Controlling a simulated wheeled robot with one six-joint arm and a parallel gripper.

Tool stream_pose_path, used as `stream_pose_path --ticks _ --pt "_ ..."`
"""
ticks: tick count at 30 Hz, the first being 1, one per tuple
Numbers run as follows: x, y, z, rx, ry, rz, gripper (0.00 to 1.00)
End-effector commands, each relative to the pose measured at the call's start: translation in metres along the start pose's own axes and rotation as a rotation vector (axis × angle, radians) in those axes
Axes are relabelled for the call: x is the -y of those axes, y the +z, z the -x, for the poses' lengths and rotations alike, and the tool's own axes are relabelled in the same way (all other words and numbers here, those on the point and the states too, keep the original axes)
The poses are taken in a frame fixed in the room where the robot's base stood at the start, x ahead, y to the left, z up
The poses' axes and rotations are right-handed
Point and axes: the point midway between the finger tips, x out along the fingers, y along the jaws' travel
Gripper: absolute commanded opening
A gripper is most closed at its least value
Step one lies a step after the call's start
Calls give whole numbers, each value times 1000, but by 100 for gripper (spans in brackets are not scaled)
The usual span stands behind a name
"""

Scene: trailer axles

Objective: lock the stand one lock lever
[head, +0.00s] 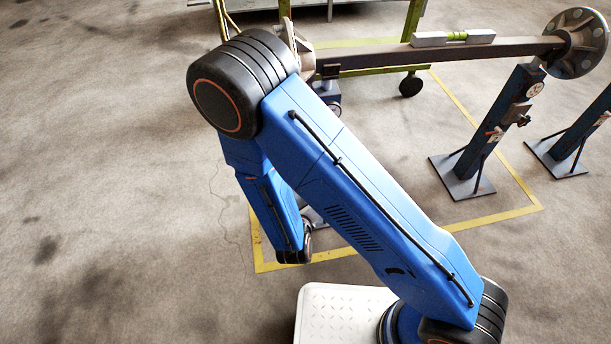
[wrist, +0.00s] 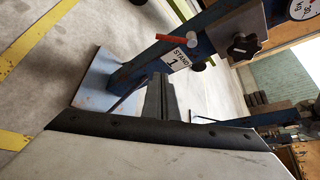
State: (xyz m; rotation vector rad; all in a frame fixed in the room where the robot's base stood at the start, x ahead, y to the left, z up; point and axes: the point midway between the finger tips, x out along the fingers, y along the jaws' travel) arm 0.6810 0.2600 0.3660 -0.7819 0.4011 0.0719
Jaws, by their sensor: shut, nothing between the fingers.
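In the wrist view a blue stand post (wrist: 140,66) carries a white label (wrist: 176,59) reading STAND 1. A lever with a red grip (wrist: 173,39) sticks out beside the post, just above the label. My gripper (wrist: 158,82) is shut and empty, its fingers in front of the post, below the label and apart from the red lever in the picture. In the head view my gripper is hidden behind my blue arm. A blue stand (head: 328,92) shows partly behind my arm there, under the left end of the axle; its lever is hidden.
The axle beam (head: 440,50) bears a level (head: 453,38). Another blue stand (head: 495,135) supports its hub end (head: 578,42). A black knob (wrist: 243,46) and a round dial (wrist: 303,9) sit near the lever. Yellow floor lines (head: 390,240) border the area; floor at left is clear.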

Motion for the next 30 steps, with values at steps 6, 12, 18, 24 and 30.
stream_pose_path --ticks 6,12,18,24,30 --pt "0 0 -2 -1 -1 -1 0" --pt "1 -1 -19 -4 -3 -1 0" --pt "1 -1 -48 -3 -3 -2 0" --pt "1 -1 -76 -3 -4 -2 0" --pt "1 -1 -102 -3 -3 -2 0"
